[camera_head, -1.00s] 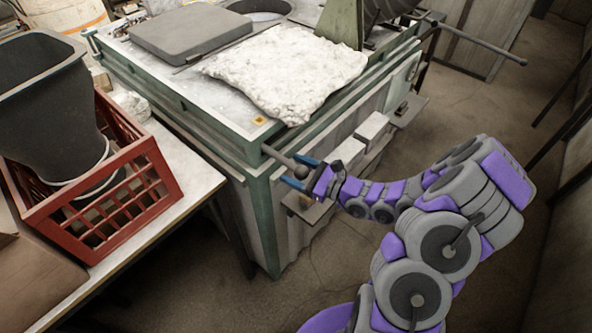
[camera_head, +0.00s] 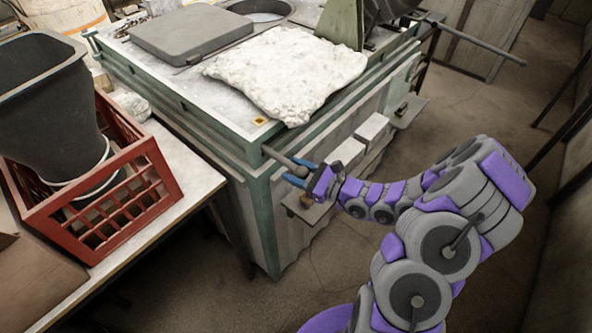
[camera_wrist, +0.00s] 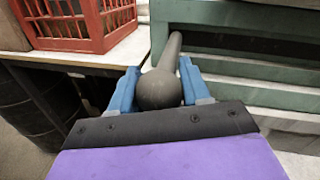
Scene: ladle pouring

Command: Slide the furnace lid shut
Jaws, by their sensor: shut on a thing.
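The furnace (camera_head: 262,205) is a green and grey box with a flat top. Its lid (camera_head: 190,35) is a flat grey slab lying on the top, to the left of the round opening (camera_head: 262,10), which shows uncovered. A grey rod handle (camera_head: 282,158) sticks out from the furnace's near corner. My gripper (camera_head: 298,174) is shut around the rod's end. In the wrist view, the rod's round ball end (camera_wrist: 158,90) sits between the blue fingers. How the rod joins the lid is hidden.
A crumpled white sheet (camera_head: 290,75) covers part of the furnace top. A red crate (camera_head: 150,185) holding a dark bucket (camera_head: 45,105) stands on a table at left. Another rod (camera_head: 480,45) projects at the far right. The floor right of the furnace is partly clear.

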